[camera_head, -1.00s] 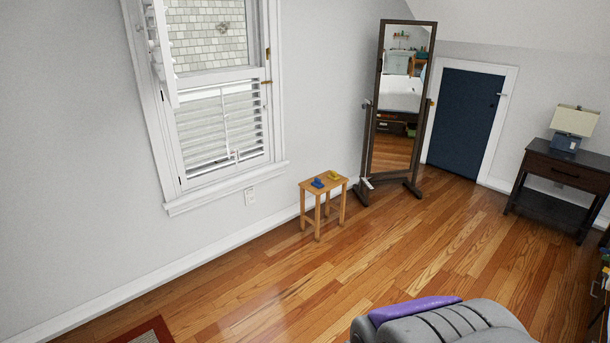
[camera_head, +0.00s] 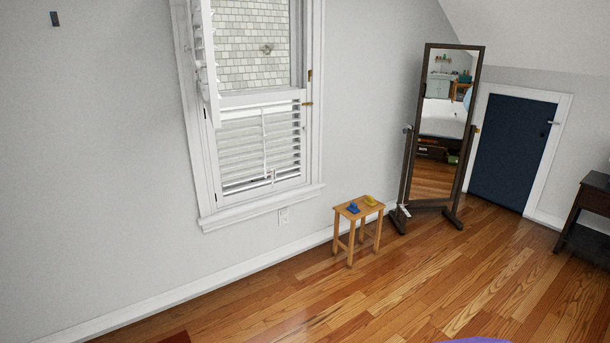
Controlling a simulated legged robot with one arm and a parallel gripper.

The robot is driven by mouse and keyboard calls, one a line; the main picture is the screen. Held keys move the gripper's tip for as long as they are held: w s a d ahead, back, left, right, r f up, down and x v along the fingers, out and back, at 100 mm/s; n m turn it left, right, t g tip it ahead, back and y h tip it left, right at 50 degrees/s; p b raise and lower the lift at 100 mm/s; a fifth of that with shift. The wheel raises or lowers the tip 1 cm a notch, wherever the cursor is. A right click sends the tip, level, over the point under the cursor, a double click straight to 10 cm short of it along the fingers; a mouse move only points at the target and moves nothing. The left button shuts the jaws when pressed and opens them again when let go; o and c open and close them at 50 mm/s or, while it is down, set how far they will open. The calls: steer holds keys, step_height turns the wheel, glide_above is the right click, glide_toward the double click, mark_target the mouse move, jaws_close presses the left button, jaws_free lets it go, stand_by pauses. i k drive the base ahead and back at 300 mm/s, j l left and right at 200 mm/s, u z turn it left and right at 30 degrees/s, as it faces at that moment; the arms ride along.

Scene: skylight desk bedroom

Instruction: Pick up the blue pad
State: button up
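A small blue object (camera_head: 353,208), which looks like the blue pad, lies on top of a small wooden stool (camera_head: 362,212). A small yellow object (camera_head: 370,201) lies beside it on the same top, to its right. Both are too small to make out in detail. The stool stands on the floor near the wall, below and right of the window. My gripper is not in view.
A tall standing mirror (camera_head: 436,135) with spread feet stands just right of the stool. A dark side table (camera_head: 587,215) is at the right edge. The wooden floor (camera_head: 400,290) in front of the stool is clear. A purple thing (camera_head: 478,340) shows at the bottom edge.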

mark_target(353, 208)
steer(key=i, duration=1.9)
steer(key=i+z, duration=0.2)
steer(key=i, duration=0.3)
steer(key=i+j+z, duration=0.2)
steer(key=i, duration=0.35)
steer(key=i+j+z, duration=0.2)
steer(key=i, duration=0.3)
steer(key=i+j+z, duration=0.2)
steer(key=i, duration=0.3)
steer(key=i+j+z, duration=0.6)
steer(key=i+j, duration=0.3)
